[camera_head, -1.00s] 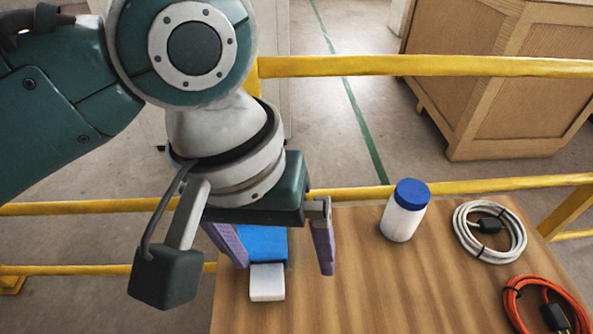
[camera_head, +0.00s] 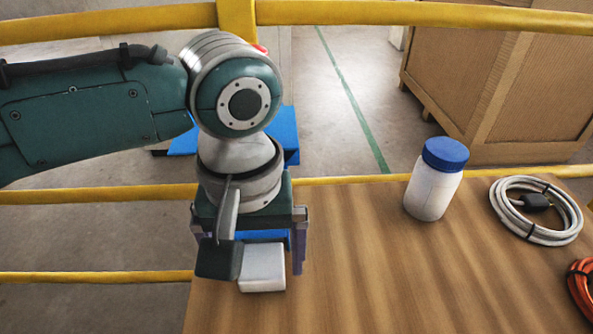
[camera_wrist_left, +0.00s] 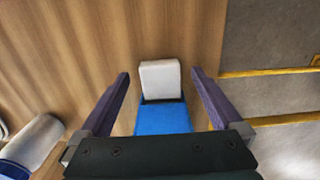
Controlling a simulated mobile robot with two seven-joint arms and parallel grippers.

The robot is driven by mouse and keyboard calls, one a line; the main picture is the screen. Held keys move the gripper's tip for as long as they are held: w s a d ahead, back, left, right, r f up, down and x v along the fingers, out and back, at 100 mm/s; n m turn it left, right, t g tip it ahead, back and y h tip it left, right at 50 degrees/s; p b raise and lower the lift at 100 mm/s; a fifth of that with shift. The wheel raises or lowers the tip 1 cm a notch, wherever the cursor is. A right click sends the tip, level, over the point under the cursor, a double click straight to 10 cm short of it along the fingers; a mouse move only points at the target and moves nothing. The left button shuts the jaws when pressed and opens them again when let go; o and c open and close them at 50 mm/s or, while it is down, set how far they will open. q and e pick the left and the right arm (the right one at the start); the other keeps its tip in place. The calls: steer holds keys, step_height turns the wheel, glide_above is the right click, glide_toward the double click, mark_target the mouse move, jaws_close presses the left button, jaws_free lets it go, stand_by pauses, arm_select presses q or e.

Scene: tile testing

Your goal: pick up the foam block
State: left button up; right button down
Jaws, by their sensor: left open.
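A small white block (camera_head: 263,268) sits near the left edge of the wooden table (camera_head: 400,290). A blue block (camera_head: 262,236) adjoins its far side, mostly hidden by my wrist in the head view. I cannot tell whether they are one piece, or which part is foam. My left gripper (camera_head: 252,240) points down over them, open, one purple finger on each side. In the left wrist view, the white block (camera_wrist_left: 161,80) and the blue block (camera_wrist_left: 163,118) lie between the spread fingers (camera_wrist_left: 161,73), with gaps on both sides. My right gripper is not in view.
A white bottle with a blue lid (camera_head: 435,180) stands right of the gripper. A coiled white cable (camera_head: 537,210) and an orange cable (camera_head: 582,290) lie farther right. Yellow rails (camera_head: 90,194) run behind and left of the table. The table's middle is clear.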

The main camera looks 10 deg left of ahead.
mark_target(262, 266)
arm_select(q)
step_height(262, 266, down, 3)
steer(key=shift+d+r+b, duration=0.1)
steer(key=shift+b, duration=0.3)
steer(key=c, duration=1.2)
steer(key=shift+r, duration=0.1)
steer(key=shift+c, duration=0.2)
